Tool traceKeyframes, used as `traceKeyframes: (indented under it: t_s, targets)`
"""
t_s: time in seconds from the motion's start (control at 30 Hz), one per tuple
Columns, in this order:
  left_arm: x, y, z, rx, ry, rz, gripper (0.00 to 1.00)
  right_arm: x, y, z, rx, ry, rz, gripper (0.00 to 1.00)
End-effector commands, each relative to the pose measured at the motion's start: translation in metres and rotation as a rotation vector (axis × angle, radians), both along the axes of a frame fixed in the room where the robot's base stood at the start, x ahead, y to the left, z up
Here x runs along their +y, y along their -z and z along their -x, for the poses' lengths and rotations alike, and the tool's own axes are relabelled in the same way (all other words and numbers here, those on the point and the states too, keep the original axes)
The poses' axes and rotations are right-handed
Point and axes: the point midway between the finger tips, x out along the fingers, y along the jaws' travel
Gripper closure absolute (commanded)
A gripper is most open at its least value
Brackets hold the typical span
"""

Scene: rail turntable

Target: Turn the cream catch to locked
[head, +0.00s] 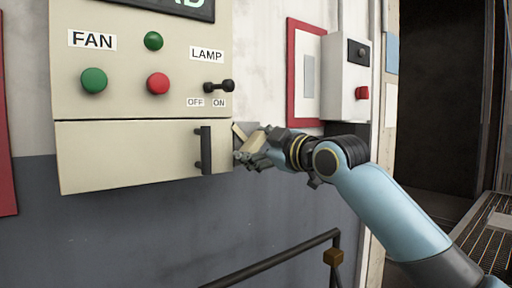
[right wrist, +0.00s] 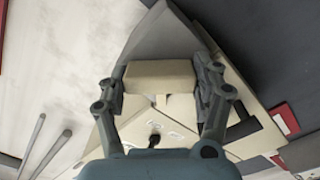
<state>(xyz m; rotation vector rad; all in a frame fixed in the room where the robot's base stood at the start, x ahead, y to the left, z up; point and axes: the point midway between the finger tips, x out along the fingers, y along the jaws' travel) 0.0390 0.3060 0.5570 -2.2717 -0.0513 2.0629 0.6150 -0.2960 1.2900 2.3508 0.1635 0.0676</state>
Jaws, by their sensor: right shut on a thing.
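The cream catch (head: 256,142) sits on a grey plate at the right edge of the cream control panel, beside the lower door. In the head view it looks tilted, and my fingers partly cover it. In the right wrist view the catch (right wrist: 160,76) is a cream block between the two fingers. My right gripper (head: 254,147) is shut on the catch, coming in from the right. The right gripper's fingers (right wrist: 160,88) lie on either side of the block. I see no locked marking. My left gripper is not in view.
The panel (head: 120,100) has green and red buttons and a black lamp switch (head: 219,86). Its lower door has a black handle (head: 204,150). A grey box with a red button (head: 361,93) is on the wall at right. A dark rail (head: 285,258) stands below.

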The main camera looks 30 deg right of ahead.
Motion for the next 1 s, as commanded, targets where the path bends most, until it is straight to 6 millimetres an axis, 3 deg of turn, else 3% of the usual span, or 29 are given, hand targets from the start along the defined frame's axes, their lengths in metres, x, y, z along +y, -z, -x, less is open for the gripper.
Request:
traceKeyframes:
  t_s: [0.6,1.0]
  targets:
    - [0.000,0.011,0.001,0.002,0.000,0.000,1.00,0.000,0.003,0.000,-0.073,-0.001,0.552,0.66]
    - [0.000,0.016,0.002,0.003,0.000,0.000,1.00,0.000,0.003,0.000,-0.099,-0.003,0.752,0.66]
